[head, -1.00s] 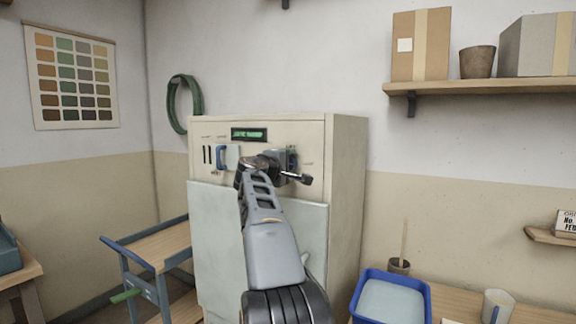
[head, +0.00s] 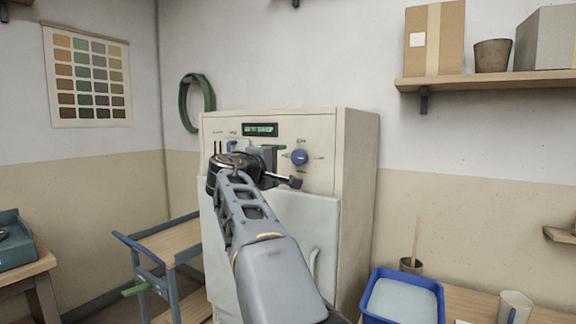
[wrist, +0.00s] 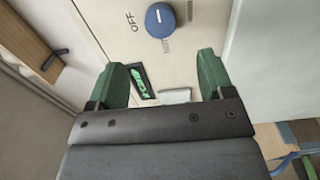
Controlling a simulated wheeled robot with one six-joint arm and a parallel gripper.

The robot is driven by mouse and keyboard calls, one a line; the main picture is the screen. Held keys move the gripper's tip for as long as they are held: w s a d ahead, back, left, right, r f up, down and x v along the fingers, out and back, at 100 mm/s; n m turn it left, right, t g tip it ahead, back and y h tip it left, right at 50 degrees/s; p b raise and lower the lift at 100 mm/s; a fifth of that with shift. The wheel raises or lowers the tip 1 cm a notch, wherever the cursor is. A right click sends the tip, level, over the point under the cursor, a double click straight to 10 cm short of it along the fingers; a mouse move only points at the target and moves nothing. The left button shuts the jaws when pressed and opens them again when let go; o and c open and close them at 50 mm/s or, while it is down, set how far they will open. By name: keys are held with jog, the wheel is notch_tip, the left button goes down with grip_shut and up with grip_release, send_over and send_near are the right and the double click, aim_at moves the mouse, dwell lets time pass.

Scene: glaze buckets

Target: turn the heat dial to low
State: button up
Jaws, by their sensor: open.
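The heat dial (head: 300,157) is a round blue knob on the upper front panel of the cream cabinet (head: 318,128). It also shows at the top of the wrist view (wrist: 160,20), with a white mark on its face and the word OFF printed to its left. The low marking cannot be read. My gripper (wrist: 162,78) is open and empty, with its two green fingers spread in front of the panel and apart from the dial. In the head view it is left of the dial, and my wrist hides part of the panel.
A green-lit display (head: 260,130) is above my gripper. A blue tray (head: 402,296) stands on the bench at lower right, and a trolley (head: 165,245) stands left of the cabinet.

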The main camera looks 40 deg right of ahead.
jog(key=shift+v, duration=1.35)
